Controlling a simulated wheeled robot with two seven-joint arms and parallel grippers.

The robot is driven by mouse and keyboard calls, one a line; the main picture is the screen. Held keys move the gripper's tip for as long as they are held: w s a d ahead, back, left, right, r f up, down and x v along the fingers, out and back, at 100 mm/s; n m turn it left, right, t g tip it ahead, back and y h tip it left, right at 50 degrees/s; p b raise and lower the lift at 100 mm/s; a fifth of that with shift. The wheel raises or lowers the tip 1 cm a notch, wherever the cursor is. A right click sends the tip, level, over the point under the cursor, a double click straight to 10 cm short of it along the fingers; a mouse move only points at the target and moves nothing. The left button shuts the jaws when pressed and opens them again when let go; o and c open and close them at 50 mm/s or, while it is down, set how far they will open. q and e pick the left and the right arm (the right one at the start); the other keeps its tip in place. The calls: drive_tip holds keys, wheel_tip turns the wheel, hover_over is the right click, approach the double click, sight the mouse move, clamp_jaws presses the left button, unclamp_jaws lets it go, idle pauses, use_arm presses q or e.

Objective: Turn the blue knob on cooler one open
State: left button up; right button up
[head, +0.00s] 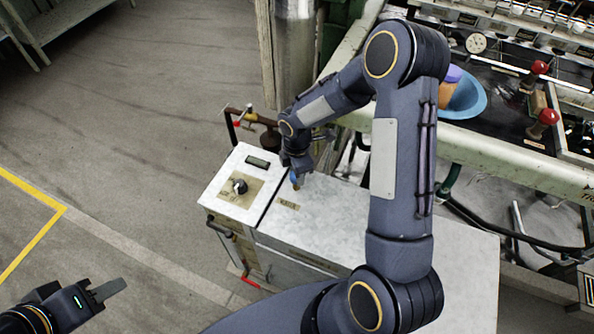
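The cooler is a white-topped cabinet (330,222) in the middle of the head view, with a small tan label on its top. A small blue part (294,181), with a bit of orange by it, shows at the tips of my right gripper (296,174). It may be the blue knob, but it is mostly hidden. My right gripper points down over the cooler top; I cannot tell whether its fingers are open or shut. My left gripper (103,291) is at the bottom left, over the floor, away from the cooler. Its finger gap is not clear.
The cooler's left panel holds a black dial (240,186) and a small display (258,162). A pipe with a red-handled valve (237,123) stands behind it. A bench with a blue bowl (466,98) and red knobs is at the upper right.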

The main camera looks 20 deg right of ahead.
idle(0.5)
drive_tip(key=o, duration=1)
wheel_tip(320, 180, up, 8)
drive_tip(key=shift+f+p, duration=0.1)
drive_tip(key=shift+p, duration=0.2)
